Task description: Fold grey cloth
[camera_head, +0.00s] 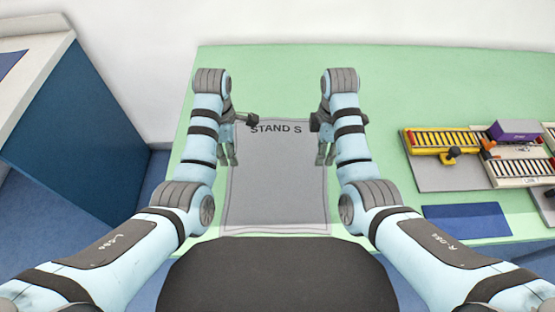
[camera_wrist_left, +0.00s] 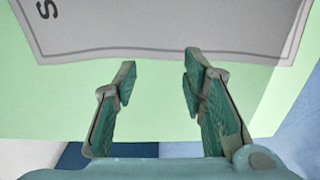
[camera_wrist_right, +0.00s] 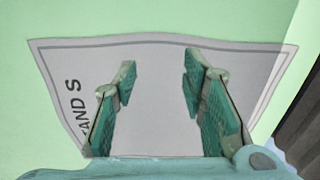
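The grey cloth (camera_head: 275,185) lies flat and spread on the green table, with dark lettering reading "STAND S" along its far edge and a thin dark border line. My left gripper (camera_head: 228,158) is at the cloth's left edge; in the left wrist view its fingers (camera_wrist_left: 158,85) are apart and empty, just outside the cloth's edge (camera_wrist_left: 160,30). My right gripper (camera_head: 325,158) is at the cloth's right side; in the right wrist view its fingers (camera_wrist_right: 158,85) are apart and empty, over the cloth (camera_wrist_right: 155,120). Part of the cloth's side edges is hidden by my arms.
The green table (camera_head: 390,90) is clear behind the cloth. To the right stand a yellow model crane track (camera_head: 440,140), a purple block (camera_head: 515,130), a grey pad (camera_head: 450,175) and a dark blue mat (camera_head: 467,220). A blue-sided cabinet (camera_head: 80,130) stands at the left.

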